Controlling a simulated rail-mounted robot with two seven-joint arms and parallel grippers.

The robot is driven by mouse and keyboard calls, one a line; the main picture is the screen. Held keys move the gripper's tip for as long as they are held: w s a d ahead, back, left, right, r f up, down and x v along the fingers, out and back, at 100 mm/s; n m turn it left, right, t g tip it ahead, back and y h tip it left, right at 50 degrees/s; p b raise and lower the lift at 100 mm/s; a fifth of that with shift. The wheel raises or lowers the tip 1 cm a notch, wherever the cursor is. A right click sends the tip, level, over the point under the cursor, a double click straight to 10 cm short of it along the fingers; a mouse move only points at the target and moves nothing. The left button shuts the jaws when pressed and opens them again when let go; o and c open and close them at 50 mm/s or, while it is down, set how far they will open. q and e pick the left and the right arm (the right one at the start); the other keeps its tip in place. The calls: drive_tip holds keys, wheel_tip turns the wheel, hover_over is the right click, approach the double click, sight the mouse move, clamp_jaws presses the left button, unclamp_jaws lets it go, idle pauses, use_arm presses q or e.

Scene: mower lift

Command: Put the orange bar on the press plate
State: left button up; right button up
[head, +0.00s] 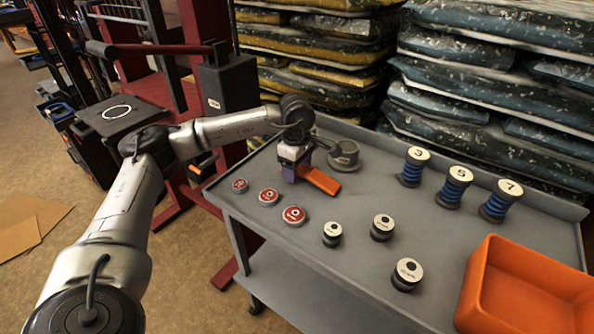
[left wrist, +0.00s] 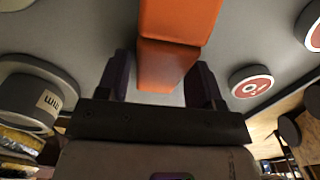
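The orange bar (head: 321,181) lies on the grey cart top near its far left part. My left gripper (head: 293,170) is low over the cart at the bar's left end. In the left wrist view the bar (left wrist: 176,40) runs between the two fingers of the left gripper (left wrist: 160,78). The fingers are apart, with a narrow gap beside the bar, and do not appear to clamp it. The press plate looks to be the dark flat plate with a white ring (head: 117,112), at the left by the red press frame. My right gripper is not in view.
A grey cylindrical piece (head: 344,154) stands close behind the bar. Red-topped discs (head: 268,196), white-topped pucks (head: 382,227) and blue spools (head: 454,187) stand on the cart. An orange bin (head: 480,290) is at the right.

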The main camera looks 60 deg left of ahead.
use_arm(q)
drive_tip(key=c, duration=1)
clamp_jaws()
drive_tip(key=shift+r, duration=0.2)
